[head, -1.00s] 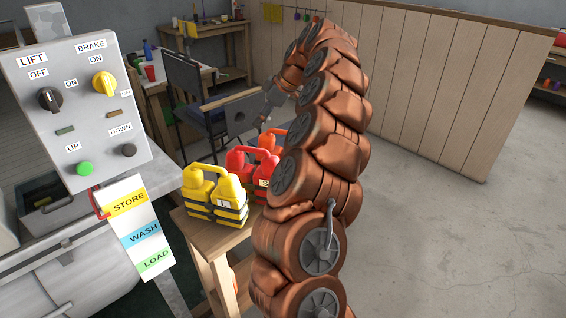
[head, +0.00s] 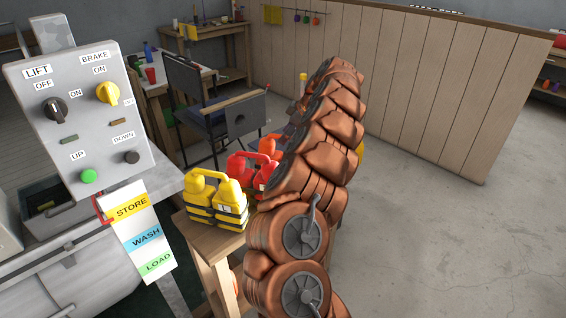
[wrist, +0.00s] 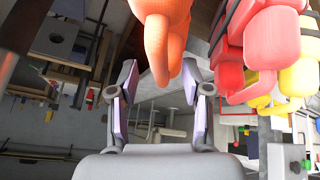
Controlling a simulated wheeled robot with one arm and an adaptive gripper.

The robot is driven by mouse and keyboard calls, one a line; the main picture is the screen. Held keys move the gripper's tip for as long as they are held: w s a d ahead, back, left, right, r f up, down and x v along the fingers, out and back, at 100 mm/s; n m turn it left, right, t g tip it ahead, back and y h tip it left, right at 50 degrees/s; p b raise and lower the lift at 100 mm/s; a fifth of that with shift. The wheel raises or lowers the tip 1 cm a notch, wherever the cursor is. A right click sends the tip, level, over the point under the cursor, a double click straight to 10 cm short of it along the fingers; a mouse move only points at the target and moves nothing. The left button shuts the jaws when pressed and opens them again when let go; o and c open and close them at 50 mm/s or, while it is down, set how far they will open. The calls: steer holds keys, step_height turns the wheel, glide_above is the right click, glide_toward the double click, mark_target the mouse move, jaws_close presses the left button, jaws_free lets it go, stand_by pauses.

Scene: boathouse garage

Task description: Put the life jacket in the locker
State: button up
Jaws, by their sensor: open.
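Three life jackets stand in a row on a small wooden table (head: 203,244). The yellow one (head: 217,205) is nearest, then a red one (head: 243,167), then an orange one (head: 268,146) partly behind my arm. In the wrist view the orange jacket (wrist: 160,35) hangs into the top of the picture, in line with the gap between my fingers. The red (wrist: 270,45) and yellow (wrist: 299,76) jackets are to its right. I cannot identify a locker.
A grey control panel (head: 80,120) with lift and brake knobs stands at left, with a STORE/WASH/LOAD tag (head: 138,232) below it. A dark chair (head: 215,115) is behind the jackets. A wooden partition (head: 430,95) stands at back right. The floor (head: 440,230) at right is clear.

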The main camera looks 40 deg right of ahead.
steer(key=shift+x, duration=1.2)
jaws_close()
